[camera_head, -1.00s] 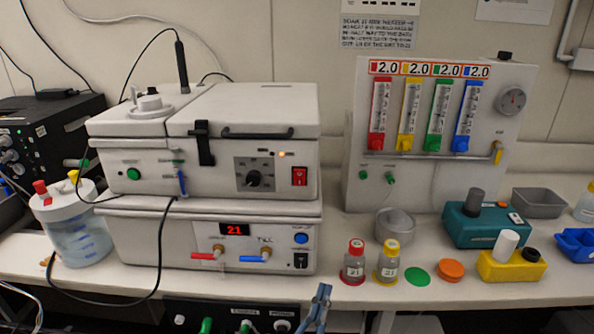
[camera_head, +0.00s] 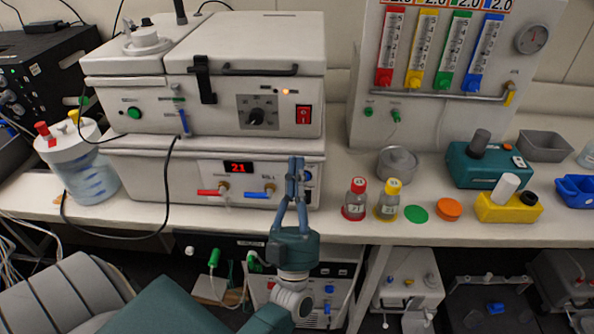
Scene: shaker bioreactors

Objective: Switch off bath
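The bath is not labelled legibly; two stacked white units stand on the bench. The upper unit (camera_head: 215,115) has a lid, a black knob (camera_head: 256,117), a lit orange lamp (camera_head: 285,91) and a red rocker switch (camera_head: 304,114). The lower unit (camera_head: 150,165) has a lit red display (camera_head: 238,167) reading 21, a red valve (camera_head: 212,191) and a blue valve (camera_head: 257,194). My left gripper (camera_head: 296,165) points up in front of the lower unit's right side, fingertips together with nothing between them. It hides the lower unit's black switch. My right gripper is out of view.
Two small bottles, red-capped (camera_head: 355,199) and yellow-capped (camera_head: 389,199), stand close right of my gripper. A lidded clear jar (camera_head: 88,165) stands left of the units. A black cable (camera_head: 167,190) hangs in front. More equipment (camera_head: 410,280) sits below the bench.

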